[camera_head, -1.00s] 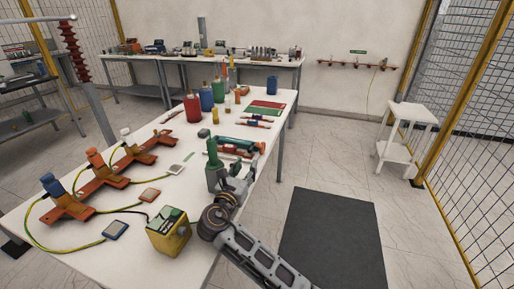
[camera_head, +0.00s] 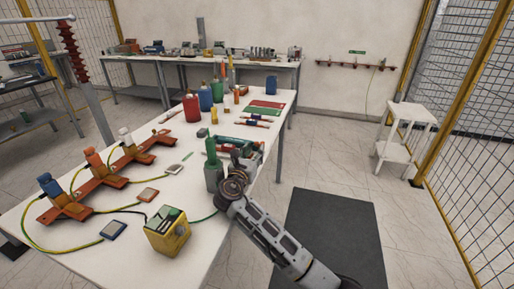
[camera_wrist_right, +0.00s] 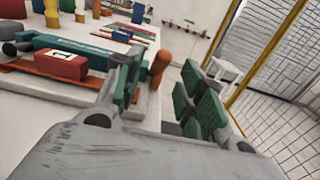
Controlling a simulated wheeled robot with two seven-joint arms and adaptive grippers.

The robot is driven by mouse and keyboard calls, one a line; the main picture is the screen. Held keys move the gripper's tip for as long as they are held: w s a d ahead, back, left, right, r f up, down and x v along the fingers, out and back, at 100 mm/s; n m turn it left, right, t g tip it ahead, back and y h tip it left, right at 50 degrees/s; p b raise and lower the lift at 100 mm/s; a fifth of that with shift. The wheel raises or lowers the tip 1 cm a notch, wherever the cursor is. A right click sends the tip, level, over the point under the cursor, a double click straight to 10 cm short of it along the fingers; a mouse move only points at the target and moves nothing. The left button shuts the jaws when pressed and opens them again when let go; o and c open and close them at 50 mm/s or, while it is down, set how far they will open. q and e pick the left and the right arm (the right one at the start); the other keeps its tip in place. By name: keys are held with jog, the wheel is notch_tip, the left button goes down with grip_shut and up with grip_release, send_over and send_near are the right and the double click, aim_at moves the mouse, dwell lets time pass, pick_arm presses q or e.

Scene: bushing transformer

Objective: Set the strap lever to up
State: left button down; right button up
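My right gripper (camera_head: 247,160) is over the right edge of the white table, beside a red-and-green fixture (camera_head: 228,143). In the right wrist view its green-padded fingers (camera_wrist_right: 165,92) stand apart, and the gripper is open and empty. An upright orange handle (camera_wrist_right: 160,66) shows between the fingers, apparently beyond them; I cannot tell whether it is the strap lever. The fixture there has a teal bar (camera_wrist_right: 85,47) and a red labelled block (camera_wrist_right: 62,66). The gripper partly hides the fixture in the head view. My left gripper is not in view.
A green post in a grey holder (camera_head: 213,174) stands close left of my right wrist. A yellow box (camera_head: 168,232) is on the near table. Orange brackets with cables (camera_head: 66,208) line the left side.

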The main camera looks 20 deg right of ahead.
aim_at(257, 147)
jog(key=shift+x, duration=2.25)
grip_shut()
